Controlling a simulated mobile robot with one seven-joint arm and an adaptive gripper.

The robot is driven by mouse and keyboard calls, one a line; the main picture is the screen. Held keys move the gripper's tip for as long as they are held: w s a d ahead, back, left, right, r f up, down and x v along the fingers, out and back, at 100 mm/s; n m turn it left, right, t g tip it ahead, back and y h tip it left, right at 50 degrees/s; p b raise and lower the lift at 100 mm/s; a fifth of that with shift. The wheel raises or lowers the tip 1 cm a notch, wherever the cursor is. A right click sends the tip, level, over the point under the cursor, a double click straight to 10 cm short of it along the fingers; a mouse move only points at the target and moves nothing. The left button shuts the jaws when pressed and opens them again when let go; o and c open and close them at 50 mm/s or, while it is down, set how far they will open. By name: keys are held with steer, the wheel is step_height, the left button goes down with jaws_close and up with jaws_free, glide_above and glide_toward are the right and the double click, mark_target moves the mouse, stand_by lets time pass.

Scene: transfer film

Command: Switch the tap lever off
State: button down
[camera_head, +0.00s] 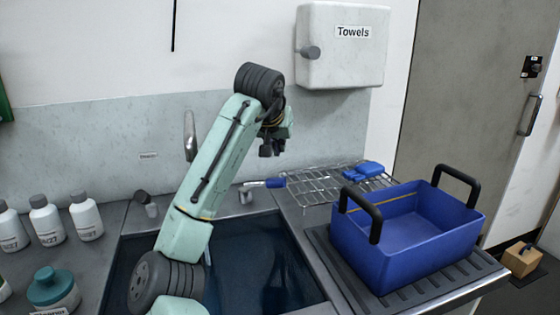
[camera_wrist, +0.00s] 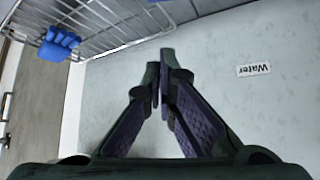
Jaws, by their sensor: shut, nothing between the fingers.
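The tap lever (camera_head: 266,183) has a blue end and sticks out to the right from its base (camera_head: 246,195) at the back edge of the sink. The grey tap spout (camera_head: 190,137) rises behind my arm, which hides part of it. My gripper (camera_head: 268,150) is above the lever and apart from it, in front of the wall panel. In the wrist view the fingers of my gripper (camera_wrist: 161,75) are shut with nothing between them. The lever cannot be made out in the wrist view.
A wire rack (camera_head: 320,186) with a blue item (camera_head: 369,169) lies right of the lever. A blue crate (camera_head: 405,255) with black handles stands at the right. White bottles (camera_head: 46,220) stand at the left. A towel dispenser (camera_head: 341,65) hangs above; a Water label (camera_wrist: 254,70) is on the wall.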

mark_target(265, 182)
steer(key=p+x, duration=0.4)
steer(key=x, duration=0.6)
steer(key=shift+s+a+f, duration=0.1)
steer(key=shift+s+a, duration=0.15)
steer(key=shift+s, duration=0.8)
steer(key=shift+s+a+f, duration=0.15)
steer(key=shift+s+a, duration=0.05)
steer(key=shift+s, duration=0.85)
